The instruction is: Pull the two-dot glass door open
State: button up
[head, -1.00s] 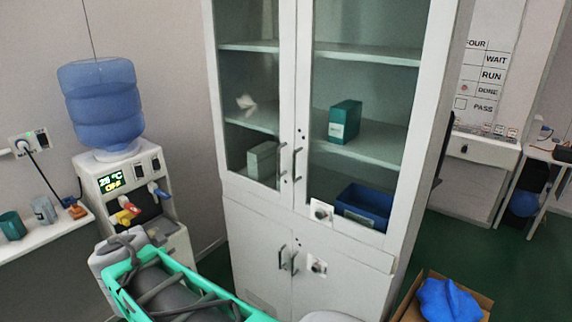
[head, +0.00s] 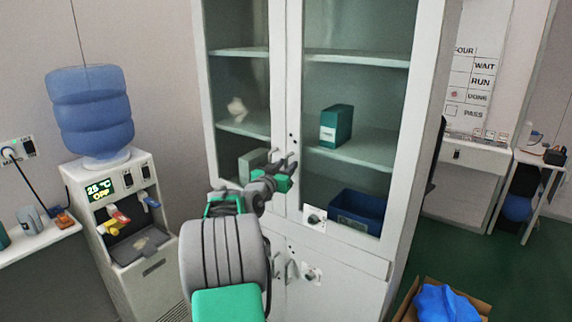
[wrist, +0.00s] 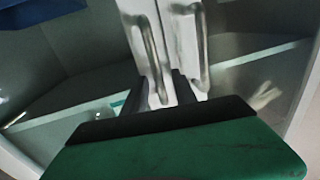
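A white cabinet has two upper glass doors, a left one (head: 240,75) and a right one (head: 355,90), both closed. Small dark dots show on the right door's inner frame above its handle; their number is hard to tell. My gripper (head: 284,162) is at the handles in the head view and hides most of them. In the wrist view, which looks turned over, two metal bar handles show, the right door's (wrist: 148,50) and the left door's (wrist: 202,50). My gripper's dark fingers (wrist: 160,92) are apart, with the right door's handle end seemingly between them; contact is unclear.
Behind the glass are a green box (head: 336,125) and a blue bin (head: 358,211). A water dispenser (head: 118,215) stands at left. A cardboard box with blue contents (head: 442,303) is on the floor at lower right, beside clear green floor.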

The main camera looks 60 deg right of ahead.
jog(key=shift+d, duration=0.1)
grip_shut()
dwell(1.4)
